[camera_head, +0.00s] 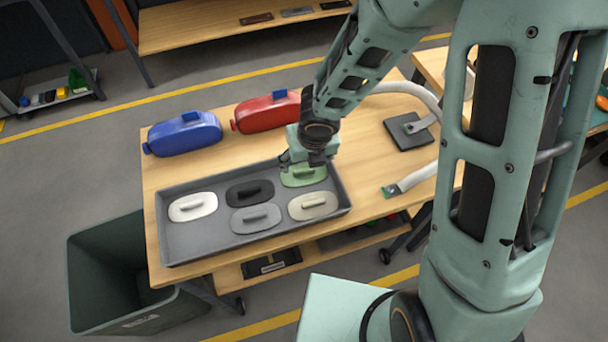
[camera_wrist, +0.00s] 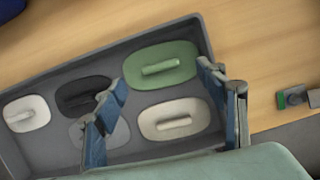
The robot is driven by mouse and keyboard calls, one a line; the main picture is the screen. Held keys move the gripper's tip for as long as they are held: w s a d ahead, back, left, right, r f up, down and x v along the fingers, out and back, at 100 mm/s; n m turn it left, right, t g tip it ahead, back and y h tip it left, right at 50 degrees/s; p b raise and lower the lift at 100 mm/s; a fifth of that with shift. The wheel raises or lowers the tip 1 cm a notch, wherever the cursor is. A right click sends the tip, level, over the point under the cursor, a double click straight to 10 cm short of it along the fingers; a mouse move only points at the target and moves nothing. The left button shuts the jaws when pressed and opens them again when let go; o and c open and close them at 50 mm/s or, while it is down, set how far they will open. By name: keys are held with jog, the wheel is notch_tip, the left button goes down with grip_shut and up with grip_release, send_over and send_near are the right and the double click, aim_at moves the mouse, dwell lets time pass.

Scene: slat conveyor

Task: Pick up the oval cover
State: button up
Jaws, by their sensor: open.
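Several covers with rounded outlines and bar handles lie flat in a grey tray (camera_head: 205,252): white (camera_head: 193,206), black (camera_head: 249,192), green (camera_head: 304,175), grey (camera_head: 256,218) and beige (camera_head: 313,205). I cannot tell surely which one the task calls oval. My gripper (camera_head: 312,162) is above the tray's far right corner, over the green cover, partly hiding it. In the wrist view my gripper (camera_wrist: 162,76) is open and empty. The green cover (camera_wrist: 162,66) and beige cover (camera_wrist: 174,118) show between its fingers. The left finger partly hides the black cover (camera_wrist: 80,92) and the grey cover.
A blue container (camera_head: 183,134) and a red container (camera_head: 266,113) stand on the table behind the tray. A dark square plate (camera_head: 408,133) and a pale tube with a green end (camera_head: 392,190) lie to the right. A dark bin (camera_head: 105,270) stands on the floor at left.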

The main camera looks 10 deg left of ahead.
aim_at(304, 170)
jog(key=b+x, duration=0.1)
jog(key=x, duration=0.1)
jog(key=b+x, duration=0.1)
jog(key=x, duration=0.1)
jog(key=shift+s+f+b, duration=0.15)
jog(key=shift+f+b, duration=0.2)
jog(key=shift+b, duration=0.05)
jog(key=shift+f, duration=0.5)
jog(key=shift+w, duration=0.25)
jog(key=shift+c, duration=0.2)
jog(key=c, duration=1.1)
jog(key=shift+r, duration=0.15)
